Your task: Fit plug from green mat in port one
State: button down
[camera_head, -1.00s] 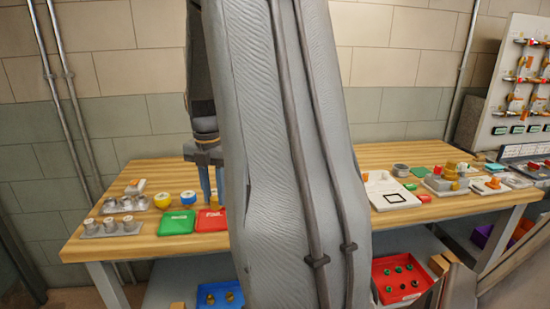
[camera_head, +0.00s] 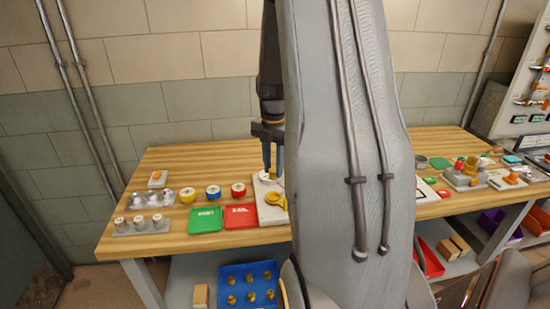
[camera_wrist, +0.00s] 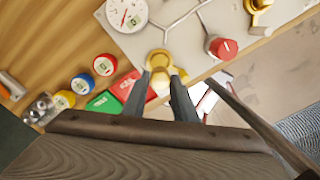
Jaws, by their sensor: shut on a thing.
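My gripper (camera_head: 273,176) is over the grey gauge plate on the wooden table, to the right of the mats. In the wrist view my gripper (camera_wrist: 160,82) is shut on a brass plug (camera_wrist: 158,61) between its fingertips. The green mat (camera_head: 205,219) lies flat near the table's front edge and looks empty; it also shows in the wrist view (camera_wrist: 104,103). The red mat (camera_head: 240,216) lies beside it. I cannot make out a port marked one. My arm hides part of the table's middle.
The grey plate (camera_wrist: 175,38) carries a white dial gauge (camera_wrist: 127,14), a red knob (camera_wrist: 222,47) and brass fittings. Yellow, blue and red round pots stand behind the mats. A blue bin (camera_head: 226,272) sits below.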

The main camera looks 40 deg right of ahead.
aim_at(273, 178)
jog(key=shift+f+b, duration=2.05)
jog(key=shift+f, duration=1.25)
jog(key=shift+p, duration=0.4)
jog(key=shift+f+p, duration=0.35)
jog(key=shift+f, duration=0.75)
dwell(1.5)
jog(key=c, duration=1.4)
grip_release()
jog(key=shift+o, duration=0.2)
jog(key=shift+r, duration=0.15)
jog(key=shift+r+p, duration=3.15)
jog(key=shift+r, duration=0.7)
